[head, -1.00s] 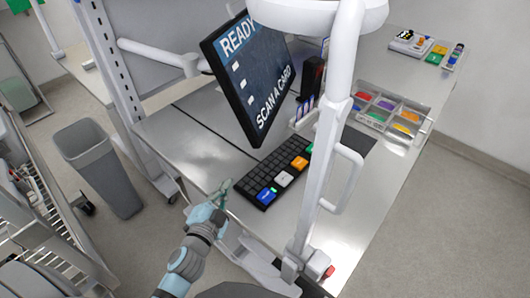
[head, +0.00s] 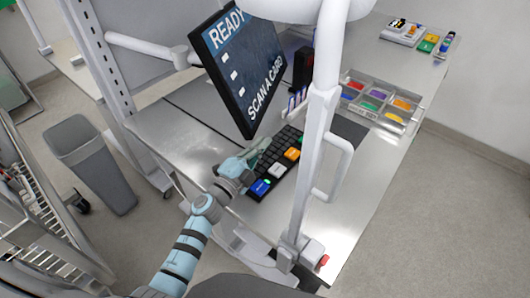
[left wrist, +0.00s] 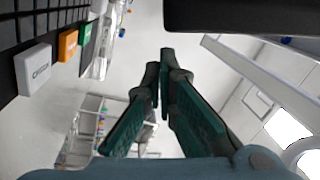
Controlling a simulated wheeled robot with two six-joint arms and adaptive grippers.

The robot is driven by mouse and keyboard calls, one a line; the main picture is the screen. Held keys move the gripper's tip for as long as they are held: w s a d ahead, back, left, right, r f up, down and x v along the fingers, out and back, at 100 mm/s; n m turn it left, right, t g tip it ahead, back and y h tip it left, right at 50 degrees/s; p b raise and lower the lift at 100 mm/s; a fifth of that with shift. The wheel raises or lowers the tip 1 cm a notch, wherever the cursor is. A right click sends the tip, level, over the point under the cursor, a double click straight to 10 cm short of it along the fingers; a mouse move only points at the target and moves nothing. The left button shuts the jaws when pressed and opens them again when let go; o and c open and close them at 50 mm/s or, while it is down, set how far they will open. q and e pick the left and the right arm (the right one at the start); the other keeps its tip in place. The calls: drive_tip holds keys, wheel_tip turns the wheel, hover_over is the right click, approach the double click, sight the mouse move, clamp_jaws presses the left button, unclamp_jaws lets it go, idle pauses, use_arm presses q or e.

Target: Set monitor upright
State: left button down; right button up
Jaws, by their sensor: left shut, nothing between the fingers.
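The monitor (head: 238,70) hangs on a white arm above the steel table, its screen reading "READY" and "SCAN A CARD". It looks tilted in the head view. My left gripper (head: 257,153) is shut and empty, over the left part of the keyboard, below the monitor's lower edge. In the left wrist view, the left gripper's green fingers (left wrist: 160,75) meet at the tips with nothing between them. A dark edge at the top of that view (left wrist: 240,15) looks like the monitor's underside, apart from the fingers. My right gripper is not in view.
The keyboard (head: 278,160) with coloured keys lies below the monitor. A white post with a handle (head: 317,130) stands in front of the table. A divided tray (head: 385,104) sits at the right. A grey bin (head: 95,165) stands at the left. The table's front left is clear.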

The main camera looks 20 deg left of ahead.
use_arm(q)
drive_tip(key=shift+s+a+f, duration=0.1)
drive_tip(key=shift+a+f, duration=0.1)
drive_tip(key=shift+a, duration=0.45)
drive_tip(key=shift+d, duration=0.1)
